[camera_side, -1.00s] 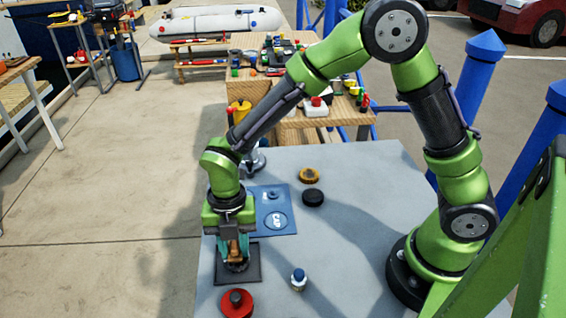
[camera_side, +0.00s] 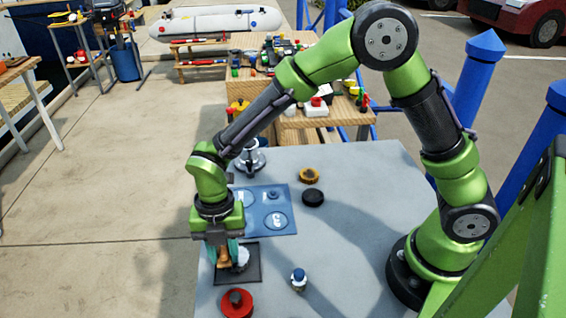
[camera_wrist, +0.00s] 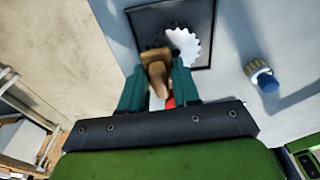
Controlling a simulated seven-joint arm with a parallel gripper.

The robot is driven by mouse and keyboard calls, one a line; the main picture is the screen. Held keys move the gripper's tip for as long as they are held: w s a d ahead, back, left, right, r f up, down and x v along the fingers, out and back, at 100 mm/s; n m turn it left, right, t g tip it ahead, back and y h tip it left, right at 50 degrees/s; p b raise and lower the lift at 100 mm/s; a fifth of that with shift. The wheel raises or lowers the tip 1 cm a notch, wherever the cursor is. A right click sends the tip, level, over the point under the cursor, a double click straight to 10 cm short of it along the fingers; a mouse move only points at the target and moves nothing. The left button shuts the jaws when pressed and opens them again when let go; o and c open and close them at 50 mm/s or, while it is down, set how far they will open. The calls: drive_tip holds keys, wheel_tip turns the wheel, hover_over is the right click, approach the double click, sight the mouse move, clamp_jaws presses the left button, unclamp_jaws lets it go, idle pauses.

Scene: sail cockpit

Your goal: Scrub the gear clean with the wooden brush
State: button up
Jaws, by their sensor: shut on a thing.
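The gear sits on a black square tray (camera_side: 252,276). In the wrist view the gear (camera_wrist: 184,42) shows a bright, clean toothed face on its right, while its left part is dark and partly hidden by the brush. My gripper (camera_side: 223,256) is shut on the wooden brush (camera_wrist: 156,68), held between its teal fingers over the left part of the gear. The brush also shows in the side view (camera_side: 224,259). I cannot tell whether the bristles touch the gear.
A red round container (camera_side: 237,303) stands in front of the tray. A blue-capped bottle (camera_side: 299,279) stands to its right. A blue mat (camera_side: 285,222) lies behind, with a black puck (camera_side: 313,198) and a yellow-brown round tin (camera_side: 309,175) farther back. The table's right part is clear.

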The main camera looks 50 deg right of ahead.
drive_tip(key=shift+w+a, duration=0.15)
drive_tip(key=shift+a, duration=0.25)
drive_tip(key=shift+s+d, duration=0.45)
drive_tip(key=shift+d, duration=0.5)
drive_tip(key=shift+s+d, duration=0.4)
drive_tip(key=shift+d, duration=0.6)
drive_tip(key=shift+s+d, duration=0.45)
drive_tip(key=shift+d, duration=0.5)
wheel_tip(320, 180, up, 8)
drive_tip(key=shift+r, duration=0.1)
